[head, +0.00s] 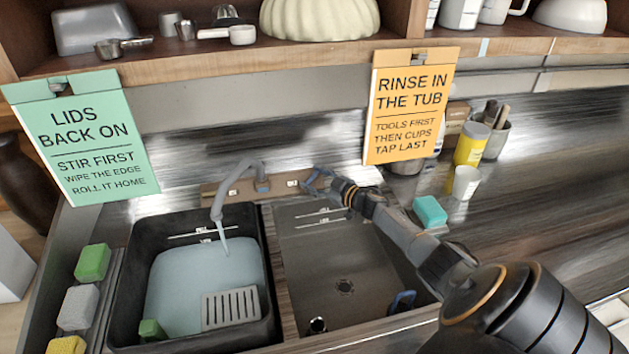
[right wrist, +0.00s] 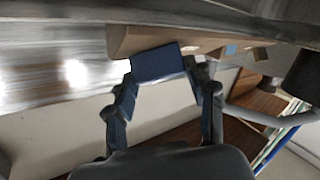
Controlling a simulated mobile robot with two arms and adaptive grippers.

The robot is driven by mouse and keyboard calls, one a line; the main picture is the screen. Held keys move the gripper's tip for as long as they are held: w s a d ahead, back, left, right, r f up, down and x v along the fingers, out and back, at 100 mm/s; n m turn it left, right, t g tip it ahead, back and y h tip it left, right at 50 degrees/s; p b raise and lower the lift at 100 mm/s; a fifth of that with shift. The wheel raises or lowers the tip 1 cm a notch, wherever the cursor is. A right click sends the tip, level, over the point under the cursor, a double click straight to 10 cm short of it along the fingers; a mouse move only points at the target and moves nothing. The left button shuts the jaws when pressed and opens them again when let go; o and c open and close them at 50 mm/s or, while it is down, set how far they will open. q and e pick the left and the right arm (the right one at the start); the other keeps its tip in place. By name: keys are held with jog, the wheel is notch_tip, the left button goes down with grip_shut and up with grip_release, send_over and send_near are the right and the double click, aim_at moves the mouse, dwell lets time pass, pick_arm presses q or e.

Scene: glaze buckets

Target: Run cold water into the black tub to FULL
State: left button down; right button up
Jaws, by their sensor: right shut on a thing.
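The black tub (head: 122,300) stands in the left of the sink area and holds pale blue water (head: 190,285). A grey spout (head: 217,205) arches over it, and a thin stream falls into the water. White level marks (head: 190,234) show on the tub's back wall; the water surface appears below them. My right gripper (head: 318,180) is at the right end of the wooden tap board (head: 245,188). In the right wrist view its fingers (right wrist: 160,85) are shut on a dark blue tap handle (right wrist: 158,62) at the board. My left gripper is not in view.
A grey slotted piece (head: 230,308) and a green block (head: 150,330) are in the tub. The right basin (head: 340,250) has a drain and a dark blue object (head: 402,302). Sponges (head: 92,262) line the left; a teal sponge (head: 430,211) lies right. Signs hang from the shelf.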

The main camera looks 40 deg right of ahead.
dwell(0.4)
jog(key=o, duration=1.2)
jog(key=shift+c, duration=0.2)
jog(key=s+r, duration=0.1)
jog(key=s, duration=1)
jog(key=shift+s+d+r, duration=0.25)
jog(key=shift+s+d, duration=0.15)
jog(key=shift+d, duration=0.05)
